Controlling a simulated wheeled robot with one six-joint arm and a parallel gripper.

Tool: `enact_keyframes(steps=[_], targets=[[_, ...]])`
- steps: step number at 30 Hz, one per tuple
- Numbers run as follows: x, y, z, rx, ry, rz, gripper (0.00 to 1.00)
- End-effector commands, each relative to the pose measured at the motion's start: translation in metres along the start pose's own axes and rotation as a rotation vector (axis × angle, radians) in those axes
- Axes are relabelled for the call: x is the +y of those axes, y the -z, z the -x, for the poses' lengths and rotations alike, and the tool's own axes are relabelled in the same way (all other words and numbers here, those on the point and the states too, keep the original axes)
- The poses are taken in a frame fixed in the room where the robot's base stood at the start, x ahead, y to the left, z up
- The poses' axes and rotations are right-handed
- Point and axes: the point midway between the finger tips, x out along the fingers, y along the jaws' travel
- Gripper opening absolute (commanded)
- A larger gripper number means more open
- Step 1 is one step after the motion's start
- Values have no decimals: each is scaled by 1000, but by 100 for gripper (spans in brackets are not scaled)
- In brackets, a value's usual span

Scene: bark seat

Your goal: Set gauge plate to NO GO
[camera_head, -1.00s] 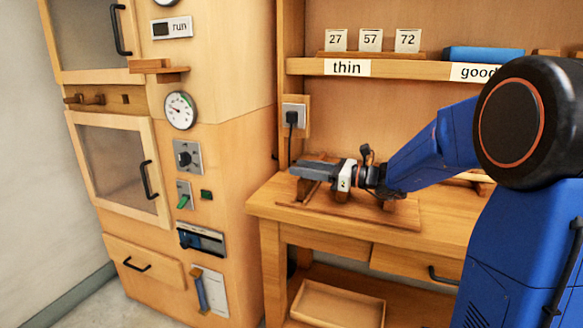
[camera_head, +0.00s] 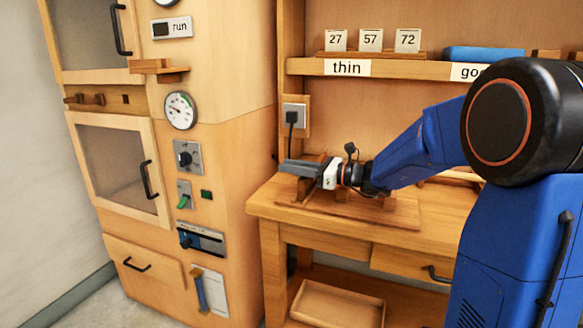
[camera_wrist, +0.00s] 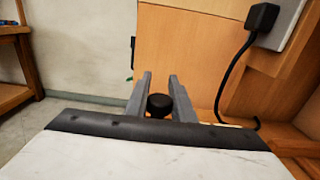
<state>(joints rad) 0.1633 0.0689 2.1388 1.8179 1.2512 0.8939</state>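No part is legibly marked NO GO, and I cannot tell which one is the gauge plate. A wooden board with raised blocks (camera_head: 385,212) lies on the bench, partly hidden by my gripper. My gripper (camera_head: 284,166) is above the board's left end, its grey fingers pointing left toward the cabinet. In the wrist view my gripper's two fingers (camera_wrist: 160,80) stand apart. A dark round knob (camera_wrist: 160,106) shows between them, with a small gap on each side. On the cabinet are a slot panel with a blue piece (camera_head: 200,240) and a pale plate with a blue bar (camera_head: 212,292).
A plugged-in socket (camera_head: 293,115) with a black cord is behind my gripper. A shelf (camera_head: 420,70) hangs above. An open tray (camera_head: 337,304) sits below the bench.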

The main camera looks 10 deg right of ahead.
Motion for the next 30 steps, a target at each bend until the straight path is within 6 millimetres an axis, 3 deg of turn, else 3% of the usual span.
enact_keyframes(steps=[5, 15, 24, 25, 27, 30], targets=[[8, 0, 0, 0, -1, 0, 0], [52, 0, 0, 0, -2, 0, 0], [56, 1, 0, 1, -5, 0, 0], [57, 1, 0, 1, -5, 0, 27], [56, 1, 0, 1, -4, 0, 41], [56, 0, 0, 1, -3, 0, 41]])
